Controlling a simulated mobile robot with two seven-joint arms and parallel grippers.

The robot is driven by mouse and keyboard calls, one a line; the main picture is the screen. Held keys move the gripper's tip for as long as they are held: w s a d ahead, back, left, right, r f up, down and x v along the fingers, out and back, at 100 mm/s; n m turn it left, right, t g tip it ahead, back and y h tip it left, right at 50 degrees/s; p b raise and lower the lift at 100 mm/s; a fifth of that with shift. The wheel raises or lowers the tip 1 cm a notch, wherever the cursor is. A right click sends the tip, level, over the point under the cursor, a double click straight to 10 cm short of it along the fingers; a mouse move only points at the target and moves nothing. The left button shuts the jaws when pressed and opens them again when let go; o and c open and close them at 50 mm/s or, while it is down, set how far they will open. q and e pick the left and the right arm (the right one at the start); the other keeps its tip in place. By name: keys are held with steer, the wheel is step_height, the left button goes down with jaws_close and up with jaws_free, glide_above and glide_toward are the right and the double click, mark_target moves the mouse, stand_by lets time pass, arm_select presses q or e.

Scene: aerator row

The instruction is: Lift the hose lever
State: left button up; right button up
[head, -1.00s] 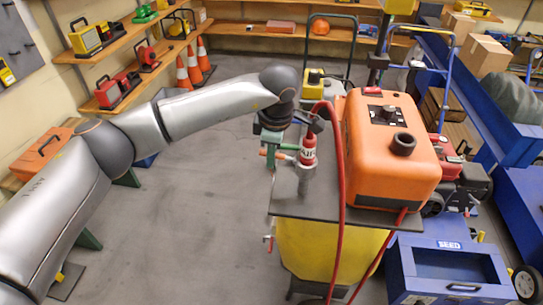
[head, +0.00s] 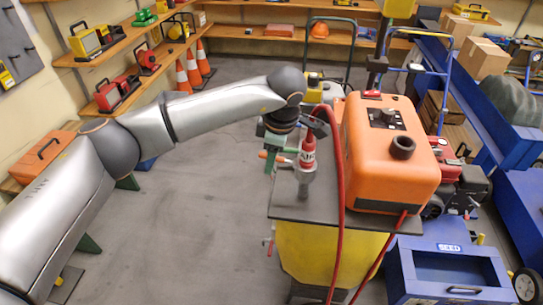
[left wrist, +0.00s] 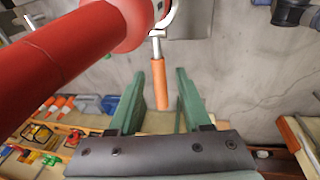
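The hose lever has an orange handle (left wrist: 160,85) on a metal stem and sticks out beside the red air fitting (head: 308,153). In the head view the orange handle (head: 267,156) shows at the left of the fitting. My left gripper (left wrist: 160,78) has green fingers, which are apart, with the handle between them. A gap shows on both sides of the handle, so the fingers do not appear closed on it. In the head view my left gripper (head: 272,150) is partly hidden by its wrist. The large red cylinder (left wrist: 70,50) fills the upper left of the wrist view. My right gripper is not in view.
A red hose (head: 338,160) loops up beside the fitting. An orange machine housing (head: 380,145) stands to the right on the dark top (head: 310,208) of a yellow tank (head: 315,250). Shelves (head: 130,40) line the left wall.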

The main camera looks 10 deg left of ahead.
arm_select(q)
steer(key=shift+r, duration=0.1)
steer(key=b+v, duration=0.1)
steer(key=v, duration=1.1)
steer(key=shift+r+b, duration=0.2)
steer(key=shift+b, duration=0.1)
